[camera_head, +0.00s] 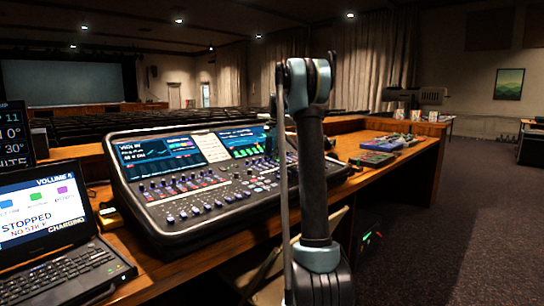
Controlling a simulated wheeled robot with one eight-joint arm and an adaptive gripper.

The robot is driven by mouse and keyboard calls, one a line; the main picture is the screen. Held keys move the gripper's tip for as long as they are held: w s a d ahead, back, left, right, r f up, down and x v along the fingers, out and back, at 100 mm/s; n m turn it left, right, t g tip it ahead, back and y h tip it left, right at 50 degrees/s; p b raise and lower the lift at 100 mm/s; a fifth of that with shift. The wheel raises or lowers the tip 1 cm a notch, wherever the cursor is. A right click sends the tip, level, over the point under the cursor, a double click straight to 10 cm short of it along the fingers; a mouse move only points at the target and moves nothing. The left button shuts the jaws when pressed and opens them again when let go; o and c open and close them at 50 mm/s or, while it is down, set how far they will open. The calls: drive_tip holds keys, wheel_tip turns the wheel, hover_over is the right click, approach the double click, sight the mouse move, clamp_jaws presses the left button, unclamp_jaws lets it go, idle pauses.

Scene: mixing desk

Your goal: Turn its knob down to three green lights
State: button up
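The mixing desk (200,190) stands on the wooden counter, left of my arm (311,185). Its sloped panel carries many small knobs and faders in rows (185,190). Its right screen (243,142) shows green bars, and its left screen (155,152) shows text and a curve. I cannot tell which knob is the task's one, or count any green lights belonging to it. My arm rises upright in front of the desk's right end and hides part of it. I cannot make out my gripper; it is outside the view or hidden behind the arm.
An open laptop (60,265) reading "STOPPED, NO STICK" sits at left, with a small yellow item (110,217) beside it. Small coloured boxes (372,158) lie on the counter (410,150) to the right. Carpeted floor (470,220) is open at right.

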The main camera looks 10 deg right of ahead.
clamp_jaws()
drive_tip(key=shift+w+n, duration=0.1)
drive_tip(key=shift+n, duration=1.4)
unclamp_jaws()
wheel_tip(320, 180, up, 12)
drive_tip(key=s+d, duration=0.1)
